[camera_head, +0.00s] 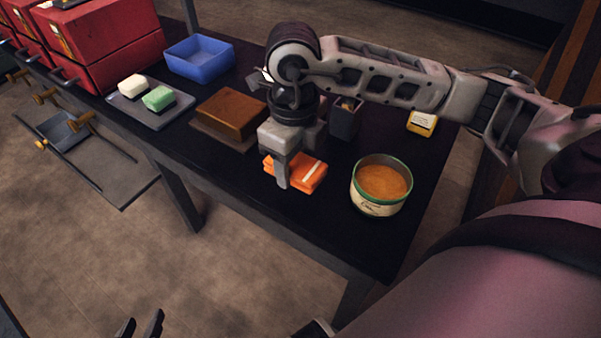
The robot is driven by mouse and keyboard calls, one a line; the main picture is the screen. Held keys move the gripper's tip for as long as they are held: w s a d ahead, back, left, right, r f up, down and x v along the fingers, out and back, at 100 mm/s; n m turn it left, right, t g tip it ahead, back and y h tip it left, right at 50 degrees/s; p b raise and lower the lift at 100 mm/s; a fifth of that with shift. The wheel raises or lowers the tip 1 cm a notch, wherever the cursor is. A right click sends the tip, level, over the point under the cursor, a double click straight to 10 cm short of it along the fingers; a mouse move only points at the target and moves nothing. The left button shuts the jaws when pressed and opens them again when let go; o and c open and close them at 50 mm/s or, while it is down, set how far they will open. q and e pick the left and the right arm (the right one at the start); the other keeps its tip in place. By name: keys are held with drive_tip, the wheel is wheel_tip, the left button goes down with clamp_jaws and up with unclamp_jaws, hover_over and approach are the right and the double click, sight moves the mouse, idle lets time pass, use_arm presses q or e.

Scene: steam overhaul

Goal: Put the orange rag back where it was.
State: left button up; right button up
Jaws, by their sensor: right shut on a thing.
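The orange rag (312,179), a folded cloth with a pale stripe, is at the black table's surface, left of the round tin. My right gripper (292,176) points down over it and is shut on it. The near finger covers the rag's left part, and the far finger is mostly hidden. I cannot tell whether the rag rests on the table or is slightly raised. My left gripper (140,326) shows only its fingertips at the bottom edge, apart and empty, away from the table.
The tin (380,205) of orange-brown stuff stands close to the right. A brown block (231,113), a tray with two soaps (158,98), a blue bin (199,58) and a red toolbox (105,45) lie leftward. A dark cup (345,122) and yellow box (422,123) stand behind.

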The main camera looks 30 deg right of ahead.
sight(300, 175)
drive_tip(key=shift+w+d+f, duration=0.1)
drive_tip(key=shift+d+f, duration=0.3)
drive_tip(key=shift+f, duration=0.05)
drive_tip(key=f, duration=0.3)
drive_tip(key=shift+d+f+b, duration=0.15)
drive_tip(key=shift+d+b, duration=0.15)
drive_tip(key=shift+b, duration=0.1)
use_arm(q)
drive_tip(key=shift+d+f, duration=0.35)
drive_tip(key=shift+f, duration=0.45)
use_arm(e)
drive_tip(key=shift+w+f, duration=0.1)
drive_tip(key=shift+f, duration=0.1)
use_arm(q)
drive_tip(key=shift+f, duration=0.15)
use_arm(e)
drive_tip(key=shift+f, duration=0.2)
drive_tip(key=o, duration=1)
drive_tip(key=shift+c, duration=0.2)
use_arm(q)
drive_tip(key=shift+w, duration=0.1)
